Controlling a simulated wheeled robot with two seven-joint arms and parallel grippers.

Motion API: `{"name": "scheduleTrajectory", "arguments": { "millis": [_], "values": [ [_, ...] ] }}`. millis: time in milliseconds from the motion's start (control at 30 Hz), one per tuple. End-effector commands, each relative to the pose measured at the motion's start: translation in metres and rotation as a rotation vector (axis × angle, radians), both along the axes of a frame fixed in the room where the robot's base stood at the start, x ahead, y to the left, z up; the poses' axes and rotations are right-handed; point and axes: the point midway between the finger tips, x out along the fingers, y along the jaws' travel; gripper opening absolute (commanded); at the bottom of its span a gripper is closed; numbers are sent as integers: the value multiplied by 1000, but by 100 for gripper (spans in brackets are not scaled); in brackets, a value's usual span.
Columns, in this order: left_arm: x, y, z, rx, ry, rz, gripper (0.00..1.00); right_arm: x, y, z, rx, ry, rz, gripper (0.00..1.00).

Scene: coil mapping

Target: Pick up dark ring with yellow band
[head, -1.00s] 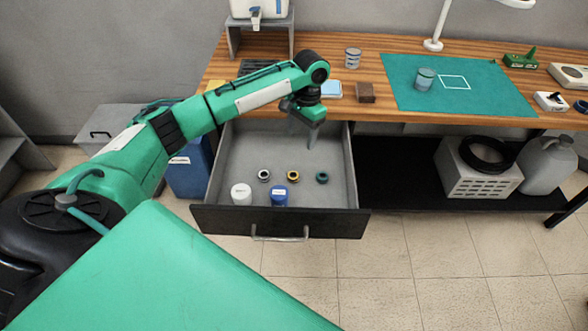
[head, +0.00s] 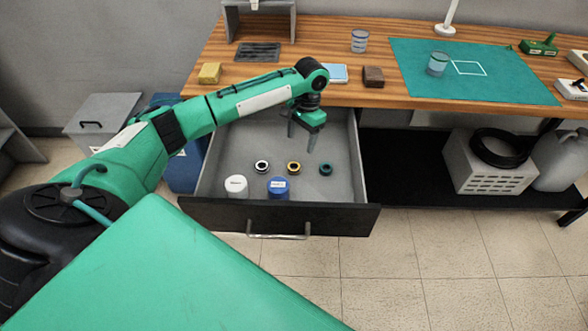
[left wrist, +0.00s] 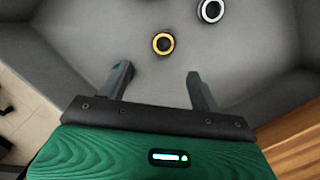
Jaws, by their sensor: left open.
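The dark ring with a yellow band (head: 294,168) lies on the floor of the open drawer (head: 345,165), in the middle of a row of three rings. In the left wrist view the yellow-banded ring (left wrist: 163,44) lies ahead of the fingertips, between their lines and apart from them. My left gripper (head: 301,143) is open and empty, above the drawer towards its back, fingers pointing down. In the left wrist view its two fingers (left wrist: 160,78) are spread. My right gripper is not in view.
A white-banded ring (head: 262,166) lies left of the yellow one and a green ring (head: 326,169) right. A white-lidded jar (head: 236,186) and a blue jar (head: 278,187) stand near the drawer front. The wooden tabletop (head: 290,85) is behind the drawer.

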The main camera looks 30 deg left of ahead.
Motion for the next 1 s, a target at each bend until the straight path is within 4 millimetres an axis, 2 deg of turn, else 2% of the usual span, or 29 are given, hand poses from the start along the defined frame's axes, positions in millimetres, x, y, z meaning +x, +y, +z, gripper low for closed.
{"name": "scheduleTrajectory", "arguments": {
  "millis": [33, 200, 467, 700, 833, 1000],
  "values": [
    [-2, 1, -12, 1, 4, 1, 64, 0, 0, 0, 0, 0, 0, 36],
    [-6, 2, -40, 1, 2, 0, 64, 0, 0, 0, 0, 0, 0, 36],
    [-10, 5, -59, 2, 2, 1, 64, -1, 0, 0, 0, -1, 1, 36],
    [-17, 10, -94, 2, 2, 1, 64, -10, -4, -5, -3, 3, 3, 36],
    [-18, 10, -102, 1, 0, 0, 64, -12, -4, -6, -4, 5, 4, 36],
    [-18, 10, -103, 1, -1, 0, 64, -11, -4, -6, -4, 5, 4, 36]
  ]
}}
